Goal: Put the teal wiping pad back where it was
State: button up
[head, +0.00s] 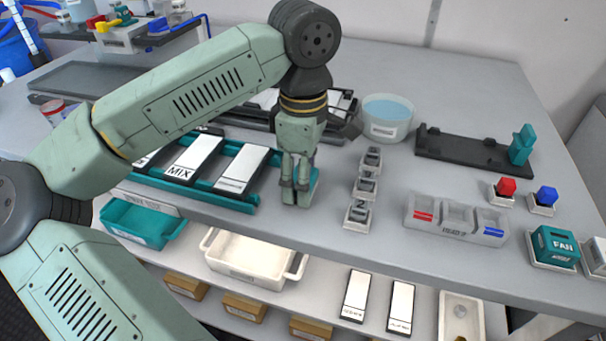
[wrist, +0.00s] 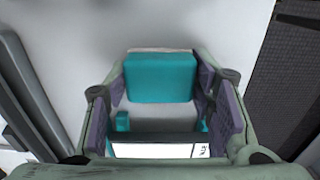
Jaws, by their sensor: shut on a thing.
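The teal wiping pad (wrist: 160,78) sits between the two finger pads of my gripper (wrist: 163,100) in the wrist view, with a pale strip along its far edge. In the head view my gripper (head: 297,192) points down, low over the grey table, just right of the teal rack of white cards. Only a sliver of the pad (head: 314,182) shows there, beside the fingers. My gripper is shut on the pad. I cannot tell whether the pad touches the table.
The teal rack (head: 198,190) with its MIX card stands close on the left. Small dark-topped blocks (head: 366,182) stand in a row on the right. A tub of blue liquid (head: 386,122) and a black tray (head: 460,147) are behind. The table's front edge is near.

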jog(key=o, duration=1.1)
notch_tip(320, 180, up, 12)
jog(key=shift+r, duration=0.15)
